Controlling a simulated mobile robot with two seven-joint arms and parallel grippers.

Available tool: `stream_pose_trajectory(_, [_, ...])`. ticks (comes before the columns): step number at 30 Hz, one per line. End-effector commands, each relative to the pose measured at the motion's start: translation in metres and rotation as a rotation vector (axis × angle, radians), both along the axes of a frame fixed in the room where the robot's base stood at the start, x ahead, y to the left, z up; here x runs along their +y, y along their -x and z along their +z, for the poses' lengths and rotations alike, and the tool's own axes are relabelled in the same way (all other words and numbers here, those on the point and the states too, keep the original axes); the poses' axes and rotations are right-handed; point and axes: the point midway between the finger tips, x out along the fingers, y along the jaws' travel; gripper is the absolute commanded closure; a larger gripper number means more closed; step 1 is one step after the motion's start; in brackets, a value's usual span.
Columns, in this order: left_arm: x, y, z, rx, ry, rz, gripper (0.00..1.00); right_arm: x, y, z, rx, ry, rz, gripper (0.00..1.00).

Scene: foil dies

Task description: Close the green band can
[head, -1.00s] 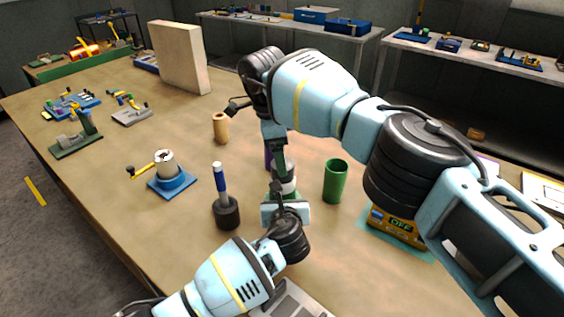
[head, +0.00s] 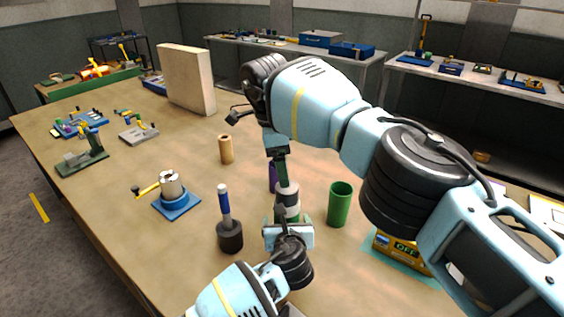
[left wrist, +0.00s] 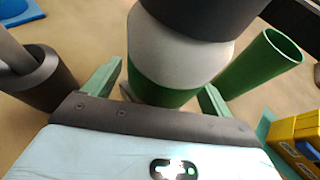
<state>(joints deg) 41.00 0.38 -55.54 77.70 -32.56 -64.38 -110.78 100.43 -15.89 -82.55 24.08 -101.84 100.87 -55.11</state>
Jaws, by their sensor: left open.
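The green band can (head: 288,213) stands on the table in the middle of the head view. In the left wrist view the can (left wrist: 155,92) shows a green band low down and a pale grey body above it. A dark round part sits at its top; I cannot tell whether this is a lid. My left gripper (head: 286,222) is open, with one green finger on each side of the can. My right gripper (head: 282,168) points down directly above the can; its fingertips are hard to make out and I cannot tell whether they hold anything.
A green open cup (head: 340,205) and a yellow scale (head: 396,247) stand to the right. A dark pot with a blue-handled tool (head: 229,235), a tan tube (head: 226,150) and a blue-based fixture (head: 176,204) are to the left. A purple object (head: 272,177) is partly hidden behind.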

Motion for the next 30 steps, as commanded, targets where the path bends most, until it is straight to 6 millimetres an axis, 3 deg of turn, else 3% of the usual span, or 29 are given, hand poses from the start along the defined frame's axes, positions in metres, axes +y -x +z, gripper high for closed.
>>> stream_pose_trajectory(8, [-0.001,0.01,0.004,-0.001,0.002,-0.001,0.16,0.0,0.0,-0.003,0.003,0.0,0.0,0.25])
stream_pose_trajectory(21, [-0.005,0.062,0.026,-0.002,0.002,-0.001,0.16,0.0,0.0,-0.003,0.004,0.0,-0.001,0.25])
stream_pose_trajectory(30, [-0.005,0.072,0.03,0.0,-0.001,0.0,0.16,0.0,0.0,-0.003,0.004,0.0,-0.001,0.25])
